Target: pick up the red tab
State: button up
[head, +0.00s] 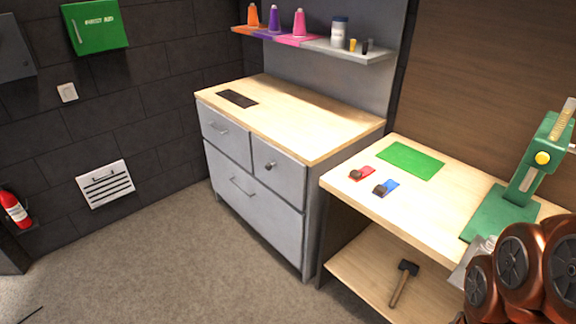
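The red tab (366,172) lies on the light wooden top of the workbench (440,205) at the right of the head view. It is small, with a dark rounded piece at its left end. A similar blue tab (391,185), also with a dark piece, lies just in front and to the right, apart from it. My gripper is not in view. Copper-coloured arm links of mine show at the lower right, well to the right of the red tab.
A green mat (411,160) lies behind the tabs. A green press (520,185) stands at the bench's right. A hammer (402,284) lies on the lower shelf. A grey drawer cabinet (250,185) stands left of the bench. The floor (150,255) in front is mostly clear.

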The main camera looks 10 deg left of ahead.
aim_at(356, 175)
jog(key=u, duration=0.8)
jog(key=i, duration=1)
jog(key=u, duration=0.5)
